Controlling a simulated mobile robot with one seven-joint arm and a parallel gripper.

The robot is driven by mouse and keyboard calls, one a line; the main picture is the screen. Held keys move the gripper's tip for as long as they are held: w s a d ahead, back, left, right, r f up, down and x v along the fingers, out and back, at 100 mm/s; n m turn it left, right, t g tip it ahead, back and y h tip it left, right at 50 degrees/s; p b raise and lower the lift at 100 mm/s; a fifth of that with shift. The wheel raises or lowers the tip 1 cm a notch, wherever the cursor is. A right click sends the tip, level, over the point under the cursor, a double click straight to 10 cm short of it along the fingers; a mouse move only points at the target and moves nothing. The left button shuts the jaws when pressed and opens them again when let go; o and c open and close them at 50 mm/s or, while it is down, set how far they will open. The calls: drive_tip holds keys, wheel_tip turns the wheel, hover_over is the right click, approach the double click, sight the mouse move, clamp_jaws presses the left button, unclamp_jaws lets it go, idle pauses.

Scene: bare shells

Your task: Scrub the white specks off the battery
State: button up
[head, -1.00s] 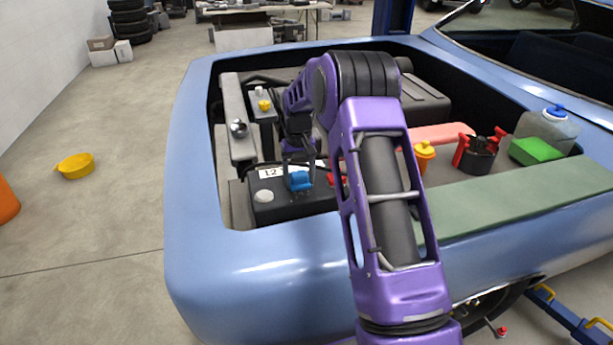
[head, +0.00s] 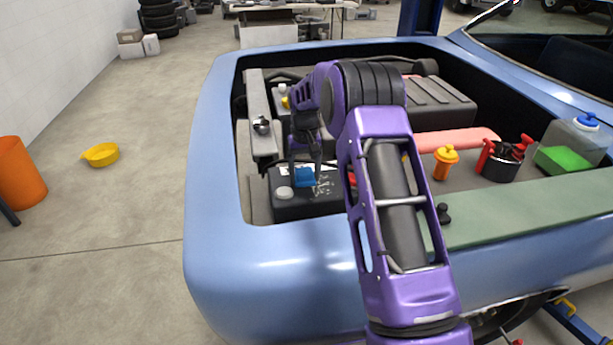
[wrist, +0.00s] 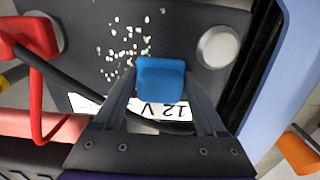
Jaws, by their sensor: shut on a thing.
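The black battery (head: 290,211) sits in the front left of the blue car's engine bay. White specks (wrist: 121,45) are scattered on its top, left of the blue tool in the wrist view; they also show in the head view (head: 324,185). My gripper (wrist: 157,98) is shut on the blue scrubbing tool (wrist: 160,75), which also shows in the head view (head: 305,178). The tool is over the battery top, beside the specks; whether it touches is unclear. A white "12 V" label (wrist: 180,112) is partly hidden behind the gripper.
A red clamp (wrist: 35,37) with a cable and a grey round cap (wrist: 217,47) are on the battery. A yellow-orange bottle (head: 446,163), a black cup with red-handled tools (head: 500,166) and a jug (head: 578,138) stand to the right.

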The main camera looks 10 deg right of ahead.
sight(331, 179)
drive_tip(key=shift+d, duration=1.95)
drive_tip(key=shift+d+f, duration=0.15)
drive_tip(key=shift+d, duration=1.7)
drive_tip(key=shift+r, duration=3.05)
wheel_tip(331, 179, up, 3)
drive_tip(key=shift+a, duration=0.1)
